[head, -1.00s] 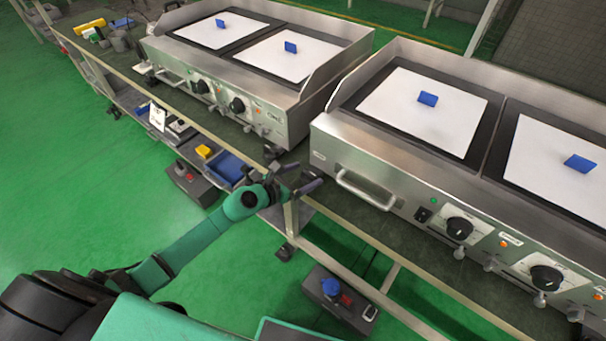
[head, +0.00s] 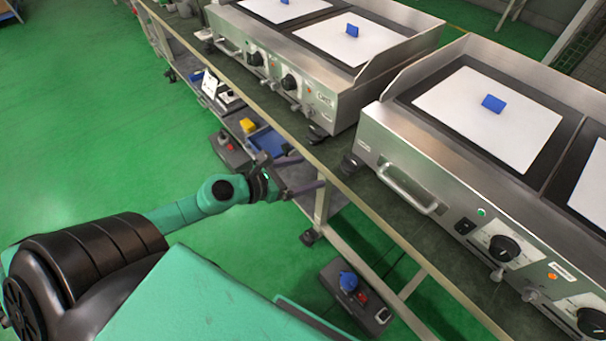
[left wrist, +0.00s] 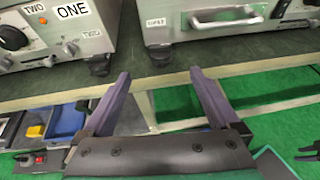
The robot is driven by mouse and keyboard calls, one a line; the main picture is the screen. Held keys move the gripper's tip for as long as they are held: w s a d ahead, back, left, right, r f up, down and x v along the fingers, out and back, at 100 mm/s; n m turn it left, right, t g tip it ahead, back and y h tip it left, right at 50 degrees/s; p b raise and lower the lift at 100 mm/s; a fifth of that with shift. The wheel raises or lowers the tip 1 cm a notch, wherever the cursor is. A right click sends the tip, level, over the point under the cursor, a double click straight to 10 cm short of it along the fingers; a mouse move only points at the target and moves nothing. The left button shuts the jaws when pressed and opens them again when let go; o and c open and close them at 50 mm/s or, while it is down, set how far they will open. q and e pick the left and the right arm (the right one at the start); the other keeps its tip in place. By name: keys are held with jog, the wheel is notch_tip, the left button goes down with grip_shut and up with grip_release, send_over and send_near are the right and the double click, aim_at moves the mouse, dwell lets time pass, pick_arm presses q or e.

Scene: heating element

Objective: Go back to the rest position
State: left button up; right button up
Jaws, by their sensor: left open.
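My left gripper (head: 304,172) is open and empty in the head view, in front of the bench edge near the gap between two griddles. In the left wrist view its two dark fingers (left wrist: 160,85) are spread apart with nothing between them, pointing at the bench edge. My right gripper does not show clearly in the head view; at the right edge of the left wrist view a dark claw-like shape (left wrist: 308,148) shows, too small to tell.
Two steel griddles, one at the back (head: 322,98) and one at the right (head: 440,165), stand on the bench (head: 365,195). A shelf below holds a blue bin (head: 268,142) and a yellow block (head: 248,126). A pedal box (head: 352,300) lies on the floor. Green floor at the left is clear.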

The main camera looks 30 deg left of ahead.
pick_arm(q)
jog(key=shift+s+a+r, duration=0.1)
jog(key=shift+s, duration=0.05)
jog(key=shift+a, duration=0.1)
dwell(0.3)
jog(key=s+a+f+n+g+y+p, duration=0.1)
jog(key=a+f+n+y+p, duration=0.2)
jog(key=a+f+n, duration=0.45)
jog(key=s+a+f+n+y+p, duration=0.1)
jog(key=a+f+n+y+p, duration=0.3)
jog(key=a+n, duration=0.55)
jog(key=s+a+f+n+g, duration=0.2)
jog(key=s+f+n, duration=0.2)
jog(key=f+n, duration=0.25)
jog(key=s+d+f+n+g+p, duration=0.1)
jog(key=s+d+f+n, duration=0.3)
jog(key=s, duration=0.4)
jog(key=s+d+f+n+g+p, duration=0.2)
jog(key=s+d+f+n+g, duration=0.2)
jog(key=s+d+f+n, duration=0.1)
jog(key=s+d+f+n+g+p, duration=0.1)
jog(key=s+d+f+n+g, duration=0.2)
jog(key=s+f+n, duration=0.3)
jog(key=s+d+f, duration=0.1)
jog(key=s, duration=0.4)
jog(key=shift+d+f+h+p, duration=0.2)
jog(key=shift+d+h+p, duration=0.05)
jog(key=shift+h+p, duration=0.15)
